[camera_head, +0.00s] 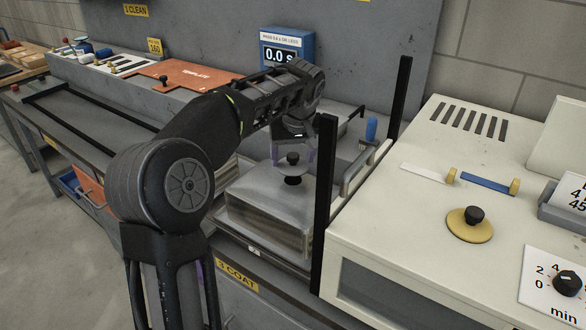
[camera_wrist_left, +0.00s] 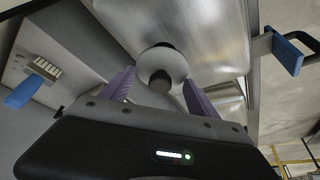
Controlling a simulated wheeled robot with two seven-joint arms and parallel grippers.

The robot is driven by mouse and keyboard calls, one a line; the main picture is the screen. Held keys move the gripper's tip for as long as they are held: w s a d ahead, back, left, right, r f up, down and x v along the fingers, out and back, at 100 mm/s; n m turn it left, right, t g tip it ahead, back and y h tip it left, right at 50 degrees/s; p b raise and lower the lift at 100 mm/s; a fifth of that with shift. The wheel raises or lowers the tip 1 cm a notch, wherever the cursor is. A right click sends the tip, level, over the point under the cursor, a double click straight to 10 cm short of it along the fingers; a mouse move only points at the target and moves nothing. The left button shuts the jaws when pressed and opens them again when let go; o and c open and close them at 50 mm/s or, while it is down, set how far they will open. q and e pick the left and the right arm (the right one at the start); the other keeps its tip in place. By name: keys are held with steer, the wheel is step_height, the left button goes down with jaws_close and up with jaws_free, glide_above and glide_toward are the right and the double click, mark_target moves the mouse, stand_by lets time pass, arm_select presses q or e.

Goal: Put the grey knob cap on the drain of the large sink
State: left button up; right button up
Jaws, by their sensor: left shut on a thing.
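My left gripper (camera_head: 292,154) reaches over a metal basin (camera_head: 262,222), which looks like the sink. Its purple fingers, also in the left wrist view (camera_wrist_left: 160,90), are shut on the grey knob cap (camera_wrist_left: 163,62), a pale round disc with a dark knob. In the head view the cap's dark knob (camera_head: 293,158) shows between the fingers, above the basin. A dark round spot (camera_head: 292,180) shows just below the cap; I cannot tell whether it is the drain. Whether the cap touches anything is unclear. My right gripper is not in view.
Black upright posts (camera_head: 325,200) stand at the basin's right side. A white machine (camera_head: 400,245) with a yellow knob cap (camera_head: 470,222) on top fills the right. A blue timer box (camera_head: 287,47) stands behind. An orange plate (camera_head: 183,75) lies at the back left.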

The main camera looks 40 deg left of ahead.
mark_target(294, 162)
arm_select(q)
steer(key=shift+f, duration=1.85)
steer(key=shift+f, duration=0.15)
steer(key=o, duration=1.4)
steer(key=shift+c, duration=0.2)
steer(key=shift+r, duration=0.2)
steer(key=v, duration=1.2)
